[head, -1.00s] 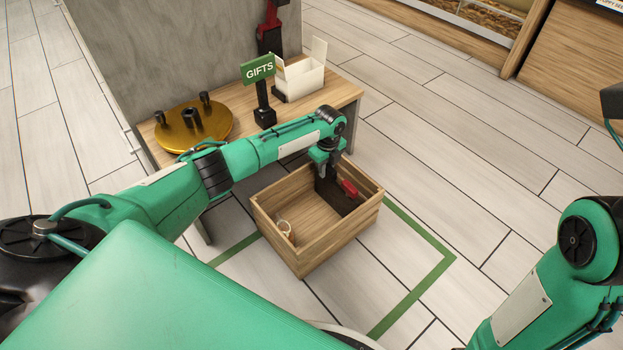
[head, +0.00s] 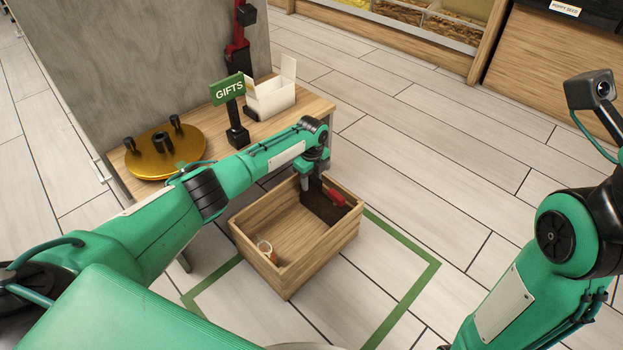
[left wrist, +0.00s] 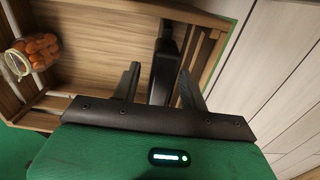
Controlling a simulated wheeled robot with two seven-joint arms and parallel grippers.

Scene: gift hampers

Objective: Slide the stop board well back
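The wooden crate (head: 270,273) stands on the floor. A dark stop board (head: 322,208) with a red part (head: 335,197) stands inside it, near the far right end. My left gripper (head: 312,183) points down into the crate at the board. In the left wrist view its two fingers (left wrist: 160,88) are apart, with a black upright piece (left wrist: 163,62) between them and gaps on both sides. A glass jar of orange items (head: 265,248) is in the crate's near left corner; it also shows in the left wrist view (left wrist: 36,52). My right gripper is out of view.
A wooden table (head: 318,103) behind the crate holds a round gold stand (head: 150,160), a green GIFTS sign (head: 227,89) and an open white box (head: 270,97). A green line (head: 408,297) marks the floor around the crate. The floor to the right is clear.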

